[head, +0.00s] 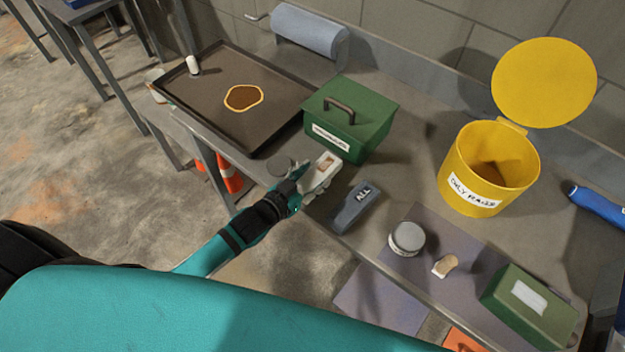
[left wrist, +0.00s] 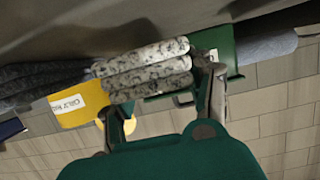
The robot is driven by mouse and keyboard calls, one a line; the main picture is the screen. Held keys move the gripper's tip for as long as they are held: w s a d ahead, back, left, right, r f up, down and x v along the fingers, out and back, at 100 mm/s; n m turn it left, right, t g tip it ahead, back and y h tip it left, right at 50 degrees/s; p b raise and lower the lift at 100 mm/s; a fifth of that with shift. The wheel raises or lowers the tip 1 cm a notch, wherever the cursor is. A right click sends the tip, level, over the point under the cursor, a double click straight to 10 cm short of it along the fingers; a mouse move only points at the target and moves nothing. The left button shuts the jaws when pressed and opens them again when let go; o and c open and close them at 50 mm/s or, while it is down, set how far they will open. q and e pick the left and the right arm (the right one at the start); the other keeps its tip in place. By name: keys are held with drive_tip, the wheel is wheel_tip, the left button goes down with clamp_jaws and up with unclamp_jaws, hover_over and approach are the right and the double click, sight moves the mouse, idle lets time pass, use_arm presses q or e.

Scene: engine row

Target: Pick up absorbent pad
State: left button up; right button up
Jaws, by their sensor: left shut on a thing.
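My left gripper (head: 300,187) reaches over the front edge of the bench and is shut on a pale absorbent pad (head: 321,173), which has a small tan patch on top. In the left wrist view the pad (left wrist: 147,68) is a thick, layered, speckled grey-white bundle between the two fingers (left wrist: 160,92). The pad is just in front of the green box; I cannot tell whether it still touches the bench. A dark grey bundle (head: 355,207) with white marks lies to its right and also shows in the left wrist view (left wrist: 40,79). My right gripper is not in view.
The green handled box (head: 366,110) stands close behind the pad. A dark tray (head: 210,110) with a brown spill is at left. A yellow open bin (head: 470,180), a grey round tin (head: 407,238) and a second green box (head: 525,308) stand to the right.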

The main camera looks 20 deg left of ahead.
use_arm(q)
drive_tip(key=shift+r, duration=0.7)
drive_tip(key=s+r+b, duration=0.2)
drive_tip(key=s+b, duration=0.1)
drive_tip(key=s, duration=1.2)
drive_tip(key=w+a+r+n+y, duration=0.3)
drive_tip(key=w+r, duration=0.7)
drive_tip(key=r, duration=0.4)
drive_tip(key=shift+w+a+r+n+t+y, duration=0.2)
drive_tip(key=shift+w+r+n+t+y, duration=0.25)
drive_tip(key=shift+y, duration=0.55)
